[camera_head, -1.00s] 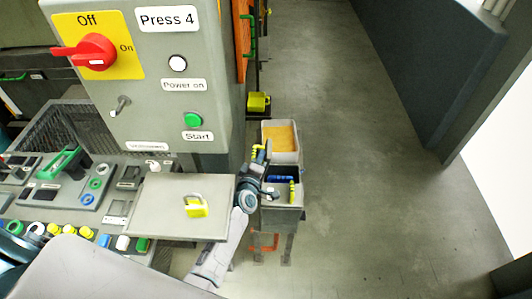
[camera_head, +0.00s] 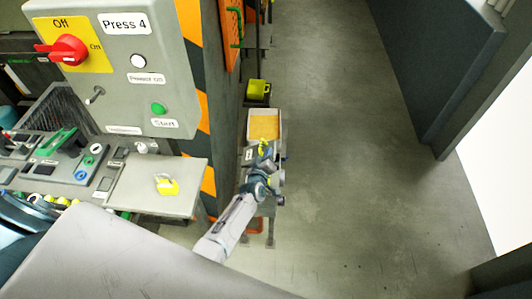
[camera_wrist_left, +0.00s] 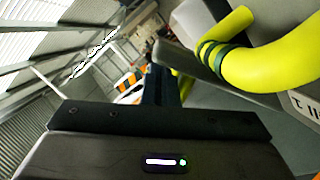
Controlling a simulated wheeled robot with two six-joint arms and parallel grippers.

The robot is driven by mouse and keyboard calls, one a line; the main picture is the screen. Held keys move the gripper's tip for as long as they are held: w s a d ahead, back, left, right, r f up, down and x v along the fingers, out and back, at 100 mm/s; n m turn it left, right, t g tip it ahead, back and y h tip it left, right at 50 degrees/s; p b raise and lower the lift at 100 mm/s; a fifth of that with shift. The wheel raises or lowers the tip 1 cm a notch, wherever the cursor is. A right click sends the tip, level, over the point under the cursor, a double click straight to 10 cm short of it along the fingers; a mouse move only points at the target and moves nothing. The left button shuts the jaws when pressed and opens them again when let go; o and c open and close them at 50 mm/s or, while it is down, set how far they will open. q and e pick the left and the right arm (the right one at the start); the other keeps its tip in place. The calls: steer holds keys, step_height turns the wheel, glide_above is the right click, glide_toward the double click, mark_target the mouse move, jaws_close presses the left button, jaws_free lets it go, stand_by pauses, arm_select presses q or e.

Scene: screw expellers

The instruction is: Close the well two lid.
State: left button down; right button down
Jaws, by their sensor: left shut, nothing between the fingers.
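Two grey wells stand one behind the other beside the press. The far well (camera_head: 281,124) is open and shows orange-yellow contents. The near well is mostly hidden behind my left gripper (camera_head: 264,164), so I cannot tell how its lid stands. A yellow handle (camera_head: 264,147) shows just beyond the gripper. In the left wrist view a thick yellow handle (camera_wrist_left: 248,72) with dark rings curves close by, over a grey surface with a partly cut-off label. My left gripper also shows there (camera_wrist_left: 166,80), shut and empty; contact with the handle is unclear. My right gripper is out of view.
The grey press cabinet (camera_head: 120,70) and its orange-black striped edge stand left of the wells. A grey panel (camera_head: 150,192) with a yellow-tagged padlock juts out nearer. A yellow container (camera_head: 257,88) sits behind the wells. The floor (camera_head: 350,180) to the right is clear.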

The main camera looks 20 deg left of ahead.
arm_select(q)
steer(key=shift+w+d+f, duration=0.1)
steer(key=shift+d+f, duration=0.3)
steer(key=shift+f, duration=0.1)
steer(key=shift+b, duration=0.3)
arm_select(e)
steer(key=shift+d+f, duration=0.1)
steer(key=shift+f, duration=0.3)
arm_select(q)
steer(key=shift+d, duration=0.1)
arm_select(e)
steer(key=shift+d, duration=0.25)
